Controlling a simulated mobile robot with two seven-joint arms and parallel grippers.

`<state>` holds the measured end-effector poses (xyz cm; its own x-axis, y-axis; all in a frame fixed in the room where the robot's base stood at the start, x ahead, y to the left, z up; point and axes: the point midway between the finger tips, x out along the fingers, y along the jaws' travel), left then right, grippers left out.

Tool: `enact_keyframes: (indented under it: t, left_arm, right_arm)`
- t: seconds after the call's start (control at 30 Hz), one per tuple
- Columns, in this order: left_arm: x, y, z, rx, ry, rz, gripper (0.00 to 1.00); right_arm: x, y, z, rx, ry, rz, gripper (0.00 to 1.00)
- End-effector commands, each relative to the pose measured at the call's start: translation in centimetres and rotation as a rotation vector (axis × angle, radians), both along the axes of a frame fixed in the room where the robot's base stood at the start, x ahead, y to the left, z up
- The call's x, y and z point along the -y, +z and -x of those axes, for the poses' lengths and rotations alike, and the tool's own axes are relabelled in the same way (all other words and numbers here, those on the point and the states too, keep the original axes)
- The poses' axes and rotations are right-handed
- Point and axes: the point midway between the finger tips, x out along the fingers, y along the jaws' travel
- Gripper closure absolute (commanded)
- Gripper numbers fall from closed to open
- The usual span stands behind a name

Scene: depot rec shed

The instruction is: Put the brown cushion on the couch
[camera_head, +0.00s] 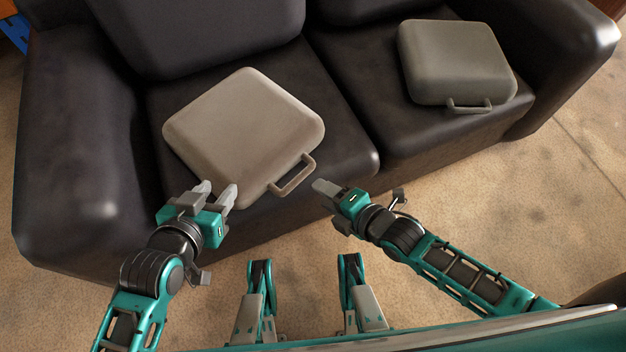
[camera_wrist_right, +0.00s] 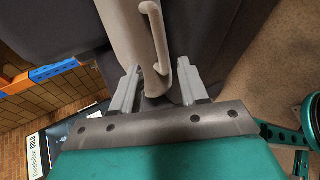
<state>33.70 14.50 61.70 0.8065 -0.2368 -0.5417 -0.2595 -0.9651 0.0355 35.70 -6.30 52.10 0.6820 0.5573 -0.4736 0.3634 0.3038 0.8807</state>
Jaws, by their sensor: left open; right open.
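A brownish-beige cushion (camera_head: 240,125), shaped like a flat case with a loop handle (camera_head: 292,175), lies on the left seat of the dark couch (camera_head: 75,190), turned at an angle. My left gripper (camera_head: 217,188) is open at the cushion's lower-left edge; contact is unclear. My right gripper (camera_head: 325,187) is by the couch's front edge, just right of the handle. In the right wrist view its open fingers (camera_wrist_right: 160,68) show on either side of the handle end and cushion edge (camera_wrist_right: 128,35), with no visible grip.
A grey-green case-like cushion (camera_head: 455,62) with a handle lies on the couch's right seat. The tan floor in front of the couch is clear. In the right wrist view, an orange and blue structure (camera_wrist_right: 52,70) and a lettered sign (camera_wrist_right: 75,128) stand at the left.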

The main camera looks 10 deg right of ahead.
Motion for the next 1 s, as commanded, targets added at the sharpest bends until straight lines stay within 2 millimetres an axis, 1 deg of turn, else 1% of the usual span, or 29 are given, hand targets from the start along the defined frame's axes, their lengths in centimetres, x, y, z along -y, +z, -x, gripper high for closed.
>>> enact_keyframes:
  t: [0.03,0.2,0.33,0.43,0.57,0.67,0.8,0.9,1.0]
  left_arm:
    - [-0.2,0.4,0.2,-0.005,0.001,-0.005,0.57]
    - [-0.4,0.3,0.5,-0.01,0.002,-0.01,0.57]
    - [-0.5,0.3,0.7,-0.013,0.003,-0.012,0.57]
    - [-0.5,0.2,0.8,-0.013,0.002,-0.013,0.57]
    - [-0.5,0.2,0.8,-0.015,0.002,-0.013,0.57]
    - [-0.5,0.1,0.8,-0.015,0.002,-0.013,0.57]
    - [-0.5,0.1,0.8,-0.015,0.002,-0.013,0.57]
    - [-0.5,0.1,0.8,-0.016,0.002,-0.013,0.57]
    - [-0.5,0.1,0.8,-0.016,0.002,-0.013,0.57]
  right_arm:
    - [0.7,0.8,0.8,-0.004,0.0,0.001,0.56]
    - [2.0,1.8,2.5,-0.002,0.0,0.001,0.56]
    - [2.4,2.3,3.0,-0.01,-0.011,-0.014,0.56]
    - [2.2,3.0,3.0,-0.063,-0.078,-0.087,0.56]
    - [2.0,4.8,2.5,-0.218,-0.279,-0.303,0.56]
    - [2.7,6.4,2.2,-0.366,-0.488,-0.522,0.56]
    - [4.7,8.1,2.1,-0.547,-0.779,-0.825,0.56]
    - [6.3,9.0,2.2,-0.637,-0.95,-1.003,0.56]
    - [7.6,9.5,2.5,-0.692,-1.074,-1.132,0.56]
